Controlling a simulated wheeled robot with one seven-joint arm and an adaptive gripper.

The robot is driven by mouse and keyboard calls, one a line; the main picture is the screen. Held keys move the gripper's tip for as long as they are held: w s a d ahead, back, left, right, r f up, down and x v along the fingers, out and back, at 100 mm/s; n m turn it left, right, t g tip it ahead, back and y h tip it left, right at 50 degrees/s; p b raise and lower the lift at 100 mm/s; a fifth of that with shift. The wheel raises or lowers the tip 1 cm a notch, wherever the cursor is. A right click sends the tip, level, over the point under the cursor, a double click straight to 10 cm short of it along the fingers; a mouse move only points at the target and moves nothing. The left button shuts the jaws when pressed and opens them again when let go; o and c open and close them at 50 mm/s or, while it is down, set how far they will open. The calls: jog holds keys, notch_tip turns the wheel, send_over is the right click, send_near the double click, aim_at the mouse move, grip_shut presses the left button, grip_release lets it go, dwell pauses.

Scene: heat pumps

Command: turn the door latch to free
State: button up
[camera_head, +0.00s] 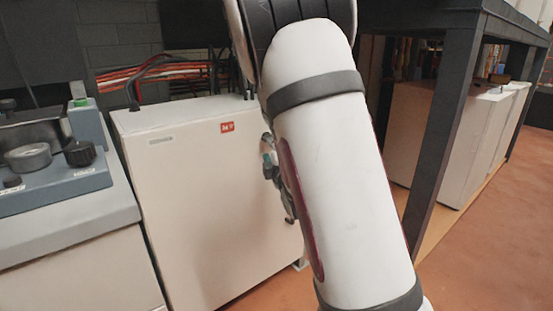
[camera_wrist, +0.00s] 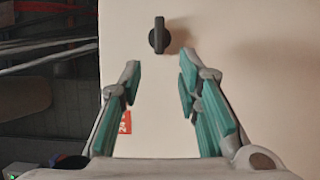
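The door latch (camera_wrist: 159,36) is a small dark knob with a bar-shaped grip on the pale door (camera_wrist: 240,55) of a white cabinet. In the wrist view it lies just beyond my fingertips, about midway between them. My gripper (camera_wrist: 160,72) is open, its teal-padded fingers apart with nothing between them. In the head view the cabinet (camera_head: 205,195) stands left of my arm. My gripper (camera_head: 272,165) shows only in part beside the cabinet's right side, and my arm hides the latch there.
A grey bench with dials (camera_head: 60,180) stands left of the cabinet. Orange and black cables (camera_head: 170,75) run behind it. A dark metal frame (camera_head: 445,115) and more white cabinets (camera_head: 460,140) stand at right. The orange floor (camera_head: 490,245) is clear at the lower right.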

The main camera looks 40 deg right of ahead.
jog(key=v, duration=0.6)
dwell(0.5)
